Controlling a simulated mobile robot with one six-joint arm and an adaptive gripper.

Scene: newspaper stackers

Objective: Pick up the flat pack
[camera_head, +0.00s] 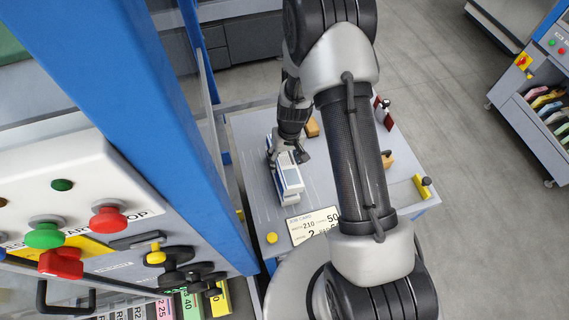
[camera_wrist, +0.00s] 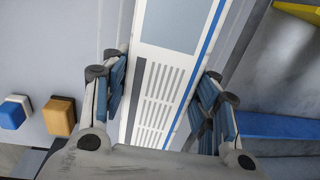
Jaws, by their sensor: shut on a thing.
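The flat pack (camera_head: 290,181) is a long white piece with a grey panel, printed lines and a blue stripe. It is at the left part of the grey worktable in the head view. In the wrist view the pack (camera_wrist: 178,85) runs between my fingers. My gripper (camera_head: 288,157) points down over the pack and is shut on it. In the wrist view my gripper (camera_wrist: 166,88) has one blue-padded finger on each side of the pack. I cannot tell whether the pack rests on the table or is slightly raised.
The worktable (camera_head: 245,160) also carries a job card (camera_head: 311,224), wooden blocks (camera_head: 312,128) and a yellow piece (camera_head: 420,186). A blue-framed machine with buttons (camera_head: 109,217) stands close on the left. A cabinet with coloured items (camera_head: 545,100) stands far right. Floor between is clear.

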